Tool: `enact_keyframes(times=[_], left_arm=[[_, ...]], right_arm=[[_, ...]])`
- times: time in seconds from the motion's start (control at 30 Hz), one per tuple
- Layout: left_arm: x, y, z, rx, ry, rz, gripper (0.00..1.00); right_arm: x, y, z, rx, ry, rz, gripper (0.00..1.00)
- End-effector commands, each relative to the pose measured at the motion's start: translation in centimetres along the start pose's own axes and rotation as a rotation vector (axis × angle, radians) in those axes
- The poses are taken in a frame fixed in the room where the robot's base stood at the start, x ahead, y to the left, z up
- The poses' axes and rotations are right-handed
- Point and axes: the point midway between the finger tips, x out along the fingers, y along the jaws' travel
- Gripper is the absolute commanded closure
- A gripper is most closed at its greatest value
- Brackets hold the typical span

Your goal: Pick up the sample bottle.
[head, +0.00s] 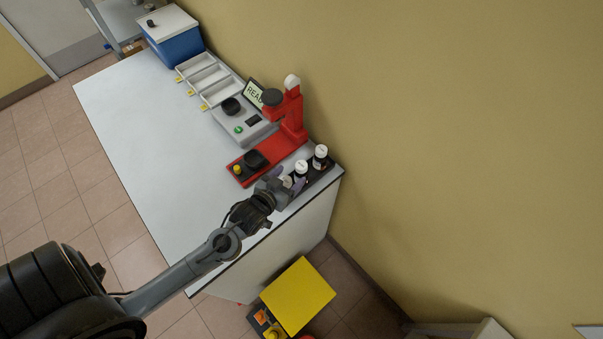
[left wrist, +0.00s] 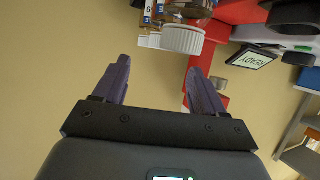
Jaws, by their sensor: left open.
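Sample bottles with white caps stand in a dark rack (head: 326,175) at the table's right end in the head view. The far bottle (head: 320,152) and the middle bottle (head: 300,167) show clearly; a nearer white cap (head: 287,181) is partly covered by my gripper. My left gripper (head: 274,183) is at the near end of the rack, its fingers close to that cap. In the left wrist view my left gripper (left wrist: 160,72) is open with nothing between its fingers. A white ribbed cap (left wrist: 182,40) lies just beyond the fingertips. My right gripper is not in view.
A red press-like stand (head: 292,118) is beside the rack. A grey device (head: 240,122), a screen reading "READY" (left wrist: 250,58), white trays (head: 207,78) and a blue box (head: 178,45) line the wall side. The white tabletop (head: 150,130) is clear at left. A yellow-topped object (head: 298,295) is below.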

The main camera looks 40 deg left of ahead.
Motion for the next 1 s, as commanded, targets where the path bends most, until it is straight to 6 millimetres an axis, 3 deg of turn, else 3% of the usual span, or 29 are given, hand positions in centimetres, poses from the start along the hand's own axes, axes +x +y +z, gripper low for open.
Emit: enact_keyframes(times=[0.27,0.6,0.93,1.0], left_arm=[[1.7,-0.1,0.0,0.0,0.0,0.0,0.29],[5.6,-0.3,0.3,0.001,-0.001,0.001,0.29],[6.2,-0.2,0.3,0.0,-0.001,0.001,0.29],[6.2,-0.2,0.3,0.0,-0.001,0.001,0.38]], right_arm=[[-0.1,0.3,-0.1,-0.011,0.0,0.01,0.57],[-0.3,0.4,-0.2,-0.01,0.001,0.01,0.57],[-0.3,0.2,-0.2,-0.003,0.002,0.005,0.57],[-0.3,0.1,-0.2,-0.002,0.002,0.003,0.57]])
